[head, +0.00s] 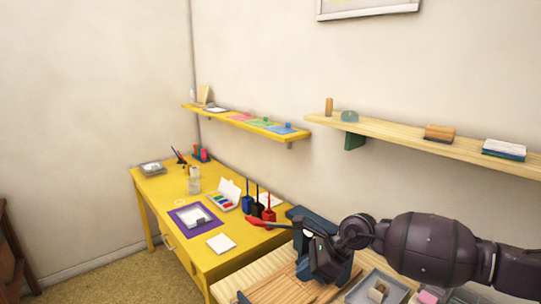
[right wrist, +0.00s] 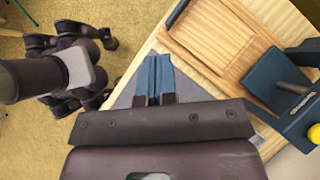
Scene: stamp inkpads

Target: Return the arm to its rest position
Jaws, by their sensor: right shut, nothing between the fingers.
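My right arm comes in from the right in the head view. Its gripper (head: 322,266) is over the light wooden table, close to a slatted wooden board (head: 290,289). In the right wrist view the two blue fingers of the right gripper (right wrist: 153,80) lie together, shut and empty. They are apart from the wooden board (right wrist: 225,45), which lies up and to the right of them. My left gripper does not show in the head view.
A yellow desk (head: 206,262) stands to the left with a white inkpad on a purple mat (head: 178,215), a paint box and bottles. A yellow shelf (head: 292,136) and a wooden shelf (head: 390,136) hang on the wall. A grey tray (head: 392,286) lies right of the board.

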